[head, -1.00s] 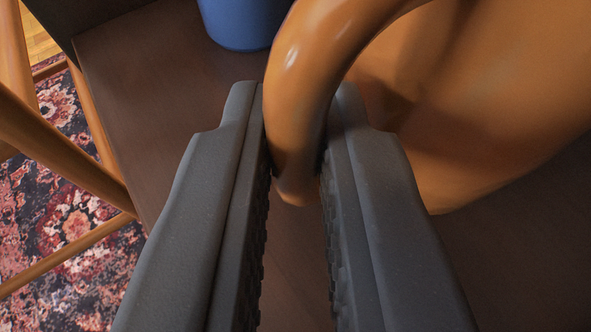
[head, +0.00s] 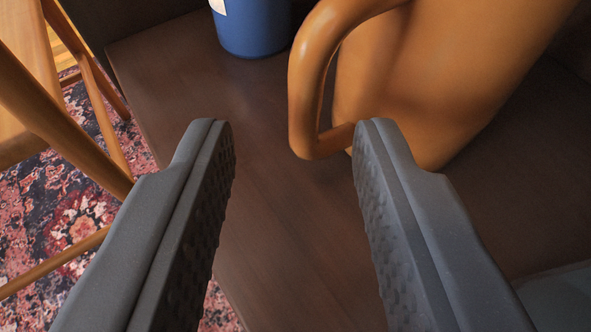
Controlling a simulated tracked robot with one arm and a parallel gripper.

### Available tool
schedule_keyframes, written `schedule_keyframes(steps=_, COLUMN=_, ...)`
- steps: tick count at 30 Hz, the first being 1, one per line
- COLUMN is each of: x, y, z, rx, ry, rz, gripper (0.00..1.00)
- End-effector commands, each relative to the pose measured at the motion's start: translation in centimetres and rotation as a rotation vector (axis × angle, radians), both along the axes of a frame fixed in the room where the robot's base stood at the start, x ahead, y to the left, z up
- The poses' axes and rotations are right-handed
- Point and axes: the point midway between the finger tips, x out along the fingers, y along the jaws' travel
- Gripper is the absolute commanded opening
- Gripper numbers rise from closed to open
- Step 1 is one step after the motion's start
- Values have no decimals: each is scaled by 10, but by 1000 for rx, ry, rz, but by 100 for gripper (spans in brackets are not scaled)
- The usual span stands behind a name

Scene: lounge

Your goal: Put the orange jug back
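The orange jug (head: 425,75) stands on a brown wooden surface (head: 260,225) at the upper right of the head view. Its looped handle (head: 304,90) faces left, and its top is out of frame. My gripper (head: 286,140) is open and empty. Its two grey fingers are spread wide on the near side of the handle. The right fingertip overlaps the lower end of the handle and the jug's base in the picture; I cannot tell whether it touches.
A blue container (head: 252,25) with a pale label stands behind, left of the handle. Wooden chair parts (head: 62,120) and a patterned red rug (head: 75,215) lie to the left, beyond the surface's edge. The surface in front of the jug is clear.

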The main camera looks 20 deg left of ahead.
Motion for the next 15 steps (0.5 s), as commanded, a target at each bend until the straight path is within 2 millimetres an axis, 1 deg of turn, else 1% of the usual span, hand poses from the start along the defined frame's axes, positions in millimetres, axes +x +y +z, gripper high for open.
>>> schedule_keyframes(steps=1, x=-8, y=-2, z=4, rx=-3, ry=2, rz=0, gripper=33)
schedule_keyframes(steps=9, x=-47, y=-13, z=20, rx=-2, ry=4, rz=1, gripper=33)
schedule_keyframes(steps=15, x=-56, y=-16, z=26, rx=3, ry=4, rz=2, gripper=33)
